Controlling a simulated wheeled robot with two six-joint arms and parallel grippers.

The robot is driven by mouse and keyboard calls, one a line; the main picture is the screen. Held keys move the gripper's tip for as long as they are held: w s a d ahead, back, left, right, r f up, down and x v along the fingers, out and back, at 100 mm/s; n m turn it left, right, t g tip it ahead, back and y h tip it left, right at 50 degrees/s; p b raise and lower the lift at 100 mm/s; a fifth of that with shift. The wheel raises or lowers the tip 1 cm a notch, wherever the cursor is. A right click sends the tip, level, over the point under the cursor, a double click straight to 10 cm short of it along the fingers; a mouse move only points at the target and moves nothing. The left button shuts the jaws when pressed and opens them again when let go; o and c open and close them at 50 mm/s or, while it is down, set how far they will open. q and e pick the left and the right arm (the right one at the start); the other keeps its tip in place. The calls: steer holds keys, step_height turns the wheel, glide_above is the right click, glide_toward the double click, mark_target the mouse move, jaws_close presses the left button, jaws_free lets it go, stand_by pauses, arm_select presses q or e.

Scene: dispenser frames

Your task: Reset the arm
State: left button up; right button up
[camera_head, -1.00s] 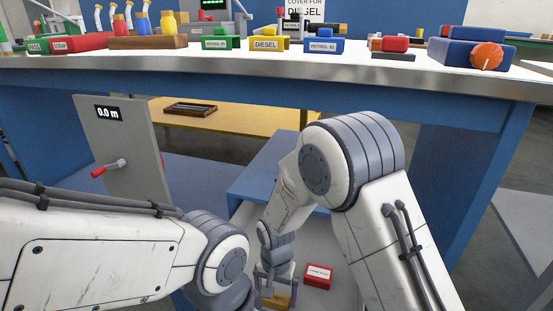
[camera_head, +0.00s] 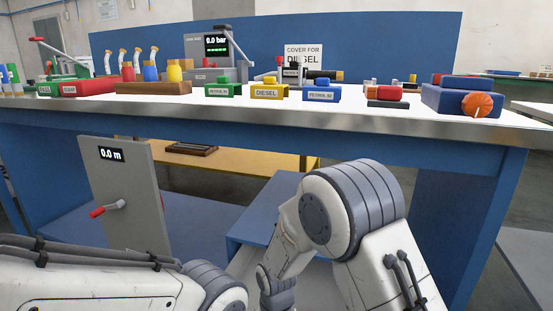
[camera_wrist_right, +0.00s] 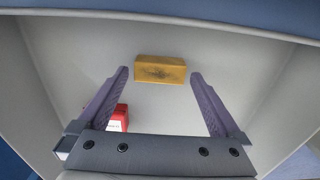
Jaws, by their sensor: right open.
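My right arm (camera_head: 345,210) reaches down into an open drawer below the bench in the head view; its gripper is out of that picture. In the right wrist view my right gripper (camera_wrist_right: 160,74) is open and empty inside the light grey drawer (camera_wrist_right: 75,50). A yellow block (camera_wrist_right: 160,69) lies on the drawer floor ahead, between the lines of the two fingers. A red box with a white label (camera_wrist_right: 119,117) lies behind the left finger, partly hidden. My left arm (camera_head: 110,285) crosses the lower left of the head view; its gripper is out of frame.
The bench edge (camera_head: 300,121) runs above my arms. On it stand green, yellow and blue labelled blocks, a wooden rack (camera_head: 153,88) and a blue unit with an orange knob (camera_head: 477,104). A grey panel with a crank (camera_head: 130,185) stands left, near my left arm.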

step_height(320, 180, down, 3)
steer(key=shift+r+b, duration=0.1)
steer(key=shift+b, duration=0.7)
step_height(320, 180, up, 12)
steer(key=p, duration=0.8)
step_height(320, 180, down, 13)
steer(key=b, duration=0.8)
steer(key=shift+b, duration=0.3)
steer(key=r+p, duration=0.1)
steer(key=r, duration=0.1)
steer(key=r+p, duration=0.3)
steer(key=r, duration=0.1)
steer(key=shift+w+d+p, duration=0.15)
steer(key=shift+d+p, duration=0.15)
steer(key=w+d+r+p, duration=0.3)
steer(key=d+r+p, duration=0.35)
steer(key=d, duration=0.45)
steer(key=s+d+r+n+p, duration=0.1)
steer(key=d+r+p, duration=0.1)
steer(key=r+p, duration=1.3)
steer(key=s+d+r+n+p, duration=0.1)
steer(key=s+d+r+p, duration=0.1)
steer(key=r+p, duration=1.4)
steer(key=shift+d+r+p, duration=0.2)
steer(key=shift+d+p, duration=0.2)
steer(key=shift+p, duration=0.85)
